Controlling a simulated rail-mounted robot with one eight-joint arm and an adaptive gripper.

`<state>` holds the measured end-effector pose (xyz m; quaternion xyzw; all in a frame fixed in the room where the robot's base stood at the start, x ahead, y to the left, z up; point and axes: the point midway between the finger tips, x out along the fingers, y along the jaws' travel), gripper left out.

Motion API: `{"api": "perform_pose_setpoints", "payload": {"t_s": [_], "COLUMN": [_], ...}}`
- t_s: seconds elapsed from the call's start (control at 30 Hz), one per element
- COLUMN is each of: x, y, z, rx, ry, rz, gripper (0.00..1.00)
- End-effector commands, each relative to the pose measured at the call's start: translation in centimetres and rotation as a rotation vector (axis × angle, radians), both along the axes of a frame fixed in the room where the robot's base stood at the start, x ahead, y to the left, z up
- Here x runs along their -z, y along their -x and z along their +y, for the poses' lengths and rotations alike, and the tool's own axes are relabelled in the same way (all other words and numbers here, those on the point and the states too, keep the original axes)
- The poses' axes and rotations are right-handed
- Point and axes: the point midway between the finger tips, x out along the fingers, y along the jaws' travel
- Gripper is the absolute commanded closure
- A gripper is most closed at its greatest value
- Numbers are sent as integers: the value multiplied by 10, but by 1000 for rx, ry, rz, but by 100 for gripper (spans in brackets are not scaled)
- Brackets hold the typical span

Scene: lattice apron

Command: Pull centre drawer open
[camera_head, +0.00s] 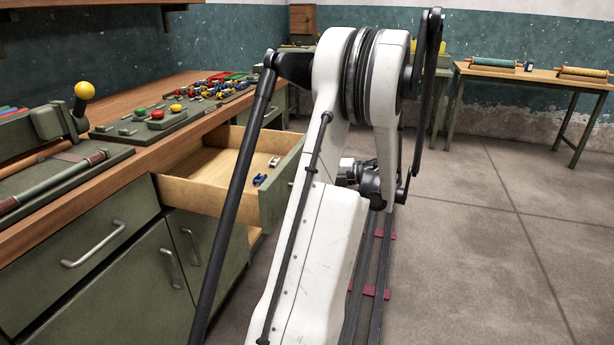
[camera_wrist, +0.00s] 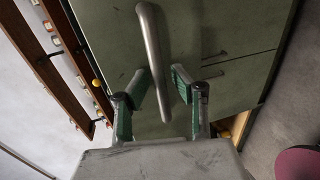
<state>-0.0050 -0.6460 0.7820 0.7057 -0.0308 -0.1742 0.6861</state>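In the head view one drawer (camera_head: 208,188) stands well open, its pale wooden inside showing. Its green front (camera_head: 282,180) is partly behind my arm, and its handle is hidden there. In the wrist view a green front (camera_wrist: 105,25) carries a grey bar handle (camera_wrist: 152,38). My gripper (camera_wrist: 162,74) has its two green-padded fingers apart, one on each side of the handle's lower part. Gaps show between the pads and the bar, though depth is hard to judge. In the head view the fingers are hidden by my arm.
A closed drawer (camera_head: 97,285) with a bar handle (camera_head: 93,246) is at left, below the wooden worktop (camera_head: 150,161). Small blue (camera_head: 260,180) and white (camera_head: 274,162) items lie in the open drawer. Bare floor (camera_head: 480,250) lies to the right.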

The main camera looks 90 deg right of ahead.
Motion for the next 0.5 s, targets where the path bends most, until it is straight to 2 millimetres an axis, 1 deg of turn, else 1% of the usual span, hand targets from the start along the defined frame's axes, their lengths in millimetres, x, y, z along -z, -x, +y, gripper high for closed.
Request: {"api": "perform_pose_setpoints", "payload": {"t_s": [0.33, 0.43, 0.5], "x": [0, -2, -4], "y": [3, 11, 22], "z": [1, 3, 6], "rx": [0, 1, 3], "ry": [0, 0, 0], "rz": [0, 1, 1], "gripper": [70, 70, 70]}}
